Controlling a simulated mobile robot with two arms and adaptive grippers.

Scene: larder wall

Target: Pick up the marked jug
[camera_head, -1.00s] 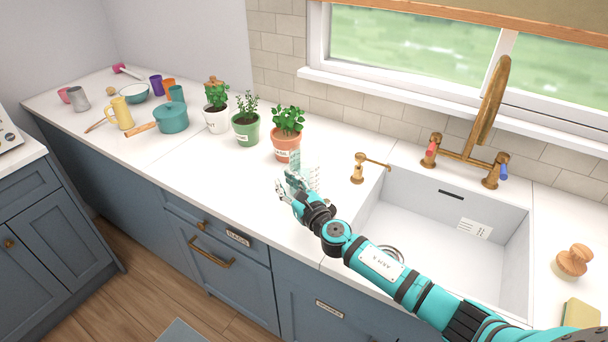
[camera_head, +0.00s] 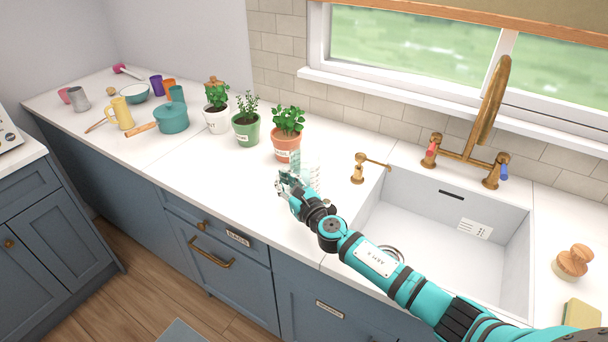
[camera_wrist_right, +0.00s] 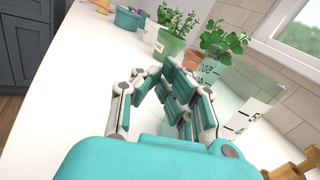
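The marked jug is clear, with measuring lines and numbers. In the right wrist view the jug (camera_wrist_right: 250,97) stands at the right, partly behind my right gripper's fingers. In the head view the jug (camera_head: 312,168) is faint on the white counter, between the terracotta plant pot and my right gripper. My right gripper (camera_head: 284,180) is just left of and in front of the jug. In the right wrist view the gripper (camera_wrist_right: 160,75) has its fingers apart, bent inward at the tips. Whether they touch the jug is unclear. My left gripper is out of view.
A terracotta potted plant (camera_head: 286,145) stands just behind the jug, with a green pot (camera_head: 245,130) and a white pot (camera_head: 216,121) further left. A brass dispenser (camera_head: 360,168) and the sink (camera_head: 440,240) are to the right. The counter's front left stretch is clear.

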